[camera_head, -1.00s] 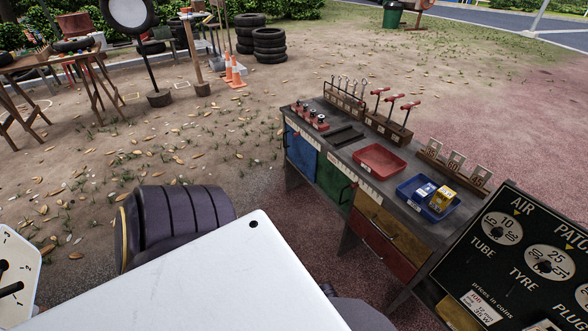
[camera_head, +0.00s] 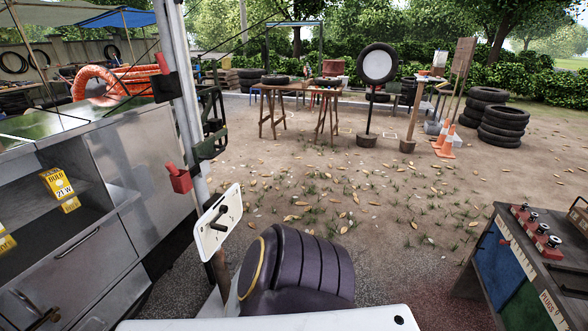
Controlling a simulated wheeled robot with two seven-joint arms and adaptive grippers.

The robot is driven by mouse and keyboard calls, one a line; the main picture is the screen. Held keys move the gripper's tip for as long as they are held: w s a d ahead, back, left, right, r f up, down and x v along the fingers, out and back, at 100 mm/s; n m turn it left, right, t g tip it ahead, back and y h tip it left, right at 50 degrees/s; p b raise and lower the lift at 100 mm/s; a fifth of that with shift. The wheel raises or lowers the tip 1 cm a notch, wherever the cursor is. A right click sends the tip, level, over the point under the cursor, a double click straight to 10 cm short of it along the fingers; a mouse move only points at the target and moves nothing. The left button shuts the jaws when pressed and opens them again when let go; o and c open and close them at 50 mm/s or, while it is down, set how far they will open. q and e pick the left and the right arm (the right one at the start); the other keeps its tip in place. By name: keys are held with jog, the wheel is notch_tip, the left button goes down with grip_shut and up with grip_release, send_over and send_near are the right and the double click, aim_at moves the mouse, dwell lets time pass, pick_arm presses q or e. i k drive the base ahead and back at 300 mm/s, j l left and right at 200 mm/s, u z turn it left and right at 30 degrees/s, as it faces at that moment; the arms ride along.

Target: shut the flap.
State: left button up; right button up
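A grey metal cabinet (camera_head: 85,255) stands at the left edge, with an open shelf space holding yellow bulb boxes (camera_head: 59,184). A flat shiny metal panel (camera_head: 155,170) stands beside this opening on its right. I cannot tell whether this panel is the flap, and no other part shows clearly as an open flap. A white plate (camera_head: 212,238) with a black lever-like part stands near the middle left. Neither of my grippers is in view; only a dark purple rounded part and a white surface of my own body show at the bottom.
A red box-like part (camera_head: 178,178) sits by a pale upright post (camera_head: 185,90). A workbench (camera_head: 530,265) with blue and green fronts stands at the right. Stacked tyres (camera_head: 503,125) and cones (camera_head: 445,145) are farther back. The leaf-strewn ground between is open.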

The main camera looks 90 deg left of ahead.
aim_at(23, 251)
jog(key=u, duration=4.65)
